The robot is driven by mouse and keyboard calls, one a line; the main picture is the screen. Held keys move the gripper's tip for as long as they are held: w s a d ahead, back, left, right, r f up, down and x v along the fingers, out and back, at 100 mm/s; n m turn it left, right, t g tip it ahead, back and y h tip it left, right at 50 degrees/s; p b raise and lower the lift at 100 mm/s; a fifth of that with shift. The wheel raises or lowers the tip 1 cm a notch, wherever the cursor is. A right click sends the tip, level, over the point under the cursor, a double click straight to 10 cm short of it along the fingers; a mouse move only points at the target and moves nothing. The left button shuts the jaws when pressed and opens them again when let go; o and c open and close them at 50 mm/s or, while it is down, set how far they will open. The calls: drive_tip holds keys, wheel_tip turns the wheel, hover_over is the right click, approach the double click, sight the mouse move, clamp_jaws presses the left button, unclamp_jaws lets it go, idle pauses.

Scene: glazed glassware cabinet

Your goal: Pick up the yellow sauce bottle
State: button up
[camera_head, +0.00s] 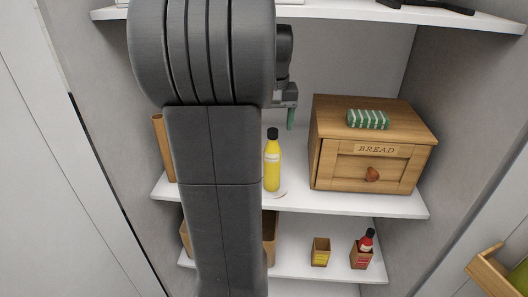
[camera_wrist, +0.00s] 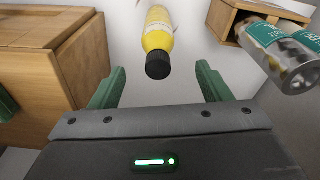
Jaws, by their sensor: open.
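The yellow sauce bottle (camera_head: 272,162) has a black cap and stands upright on the middle shelf, left of the bread box. In the wrist view the bottle (camera_wrist: 158,35) lies ahead, its black cap pointing toward my gripper, between the lines of the two fingers. My gripper (camera_wrist: 161,85) is open with green fingers apart and nothing between them. In the head view one green finger of my gripper (camera_head: 290,118) shows above and slightly right of the bottle; the rest is largely hidden by my arm.
A wooden bread box (camera_head: 372,150) with a green striped packet (camera_head: 367,119) on top stands close right of the bottle. A glass jar (camera_wrist: 285,55) and a wooden holder (camera_wrist: 228,18) show in the wrist view.

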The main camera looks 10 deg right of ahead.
sight(273, 142)
drive_tip(key=shift+w+f, duration=0.15)
drive_tip(key=shift+f, duration=0.2)
drive_tip(key=f, duration=0.6)
drive_tip(key=shift+w+d+f, duration=0.1)
drive_tip(key=shift+w+f, duration=0.1)
drive_tip(key=shift+f, duration=0.1)
clamp_jaws()
drive_tip(key=shift+r, duration=0.1)
